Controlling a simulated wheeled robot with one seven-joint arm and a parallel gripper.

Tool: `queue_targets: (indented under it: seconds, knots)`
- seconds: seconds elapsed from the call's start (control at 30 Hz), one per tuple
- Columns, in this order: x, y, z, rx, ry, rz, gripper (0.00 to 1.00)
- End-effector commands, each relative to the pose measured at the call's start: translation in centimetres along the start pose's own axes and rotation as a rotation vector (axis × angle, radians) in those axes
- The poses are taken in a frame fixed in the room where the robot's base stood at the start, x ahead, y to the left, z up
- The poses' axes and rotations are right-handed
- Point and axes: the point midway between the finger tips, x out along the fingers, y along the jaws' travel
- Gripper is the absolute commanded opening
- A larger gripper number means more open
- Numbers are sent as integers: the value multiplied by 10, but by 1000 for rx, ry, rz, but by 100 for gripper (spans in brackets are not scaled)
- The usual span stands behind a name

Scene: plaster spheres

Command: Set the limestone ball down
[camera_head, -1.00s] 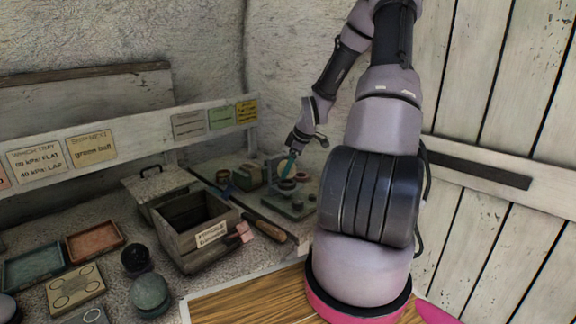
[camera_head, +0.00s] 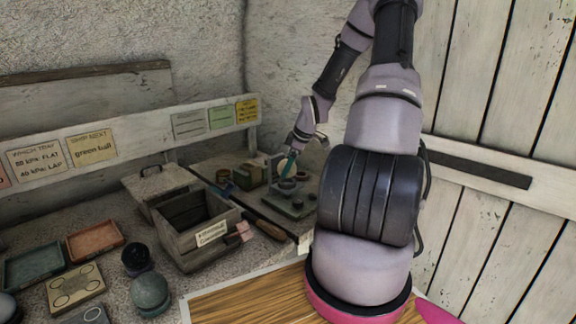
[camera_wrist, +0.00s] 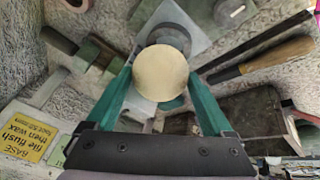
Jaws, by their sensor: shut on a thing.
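The limestone ball (camera_wrist: 160,72) is pale cream and round in the wrist view. My gripper (camera_wrist: 160,84) has green fingers, one on each side of the ball, and is shut on it. Behind the ball in the wrist view is a pale metal plate (camera_wrist: 200,40) with round dark parts, partly hidden by the ball. I cannot tell whether the ball touches the stand.
An open wooden box (camera_head: 190,233) stands left of the stand, with a wooden-handled tool (camera_head: 272,229) between them. A green tray (camera_head: 35,265), a reddish tray (camera_head: 95,240), and a grey-green ball (camera_head: 150,292) are farther left.

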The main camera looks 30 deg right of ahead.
Motion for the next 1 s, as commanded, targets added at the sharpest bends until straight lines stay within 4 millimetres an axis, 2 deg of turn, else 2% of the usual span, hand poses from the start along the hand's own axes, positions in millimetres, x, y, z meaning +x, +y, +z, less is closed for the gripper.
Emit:
queue_targets:
  seconds: [1.0]
  knots:
    - [15, -3, 6, 0, 0, 1, 0]
